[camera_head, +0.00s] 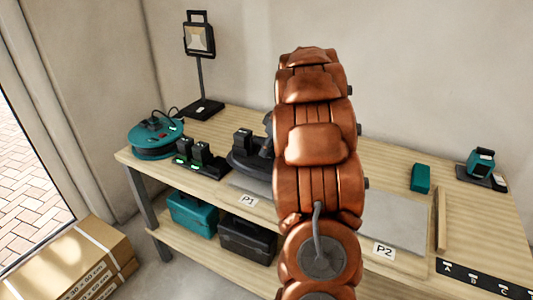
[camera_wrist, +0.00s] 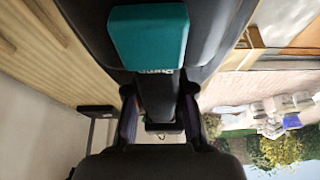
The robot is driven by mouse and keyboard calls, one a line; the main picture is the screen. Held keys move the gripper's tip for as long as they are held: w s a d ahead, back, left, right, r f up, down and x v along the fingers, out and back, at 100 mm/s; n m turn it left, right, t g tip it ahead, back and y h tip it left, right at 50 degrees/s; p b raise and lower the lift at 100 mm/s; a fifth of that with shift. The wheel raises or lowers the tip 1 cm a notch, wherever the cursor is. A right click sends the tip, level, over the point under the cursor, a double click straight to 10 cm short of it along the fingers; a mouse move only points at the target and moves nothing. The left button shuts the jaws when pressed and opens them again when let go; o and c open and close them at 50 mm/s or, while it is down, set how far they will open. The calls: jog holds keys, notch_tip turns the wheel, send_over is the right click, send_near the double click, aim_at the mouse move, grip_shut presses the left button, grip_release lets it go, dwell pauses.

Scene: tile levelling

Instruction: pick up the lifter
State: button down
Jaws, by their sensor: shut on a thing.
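The lifter shows in the wrist view as a wide black body (camera_wrist: 215,40) with a teal block on top and a black handle below it. My gripper (camera_wrist: 160,122) has one finger on each side of the handle and is shut on it. In the head view, part of the black lifter (camera_head: 243,160) shows at the bench's back middle, just left of my arm. My arm hides the rest of it and my gripper there. I cannot tell whether the lifter touches the bench.
On the wooden bench (camera_head: 465,215), a battery charger (camera_head: 200,165), teal cable reel (camera_head: 153,140) and work light (camera_head: 200,75) stand left. A grey slab (camera_head: 395,220), teal block (camera_head: 420,178), wooden strip (camera_head: 440,218) and teal device (camera_head: 481,163) lie right. Boxes (camera_head: 70,262) stand lower left.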

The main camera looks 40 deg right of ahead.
jog(key=s+a+r+b, duration=0.1)
jog(key=s+a, duration=0.3)
jog(key=s, duration=0.3)
jog(key=s+a+r+b, duration=0.1)
jog(key=s+a+b, duration=0.15)
jog(key=s, duration=0.35)
jog(key=shift+s+a+r+p, duration=0.15)
jog(key=shift+r+p, duration=0.1)
jog(key=shift+r, duration=0.7)
jog(key=shift+s+a+r+p, duration=0.1)
jog(key=shift+a+r+p, duration=0.1)
jog(key=shift+r, duration=0.7)
jog(key=shift+s+a+r+p, duration=0.1)
jog(key=shift+r+p, duration=0.15)
jog(key=shift+r, duration=0.7)
jog(key=shift+w, duration=0.15)
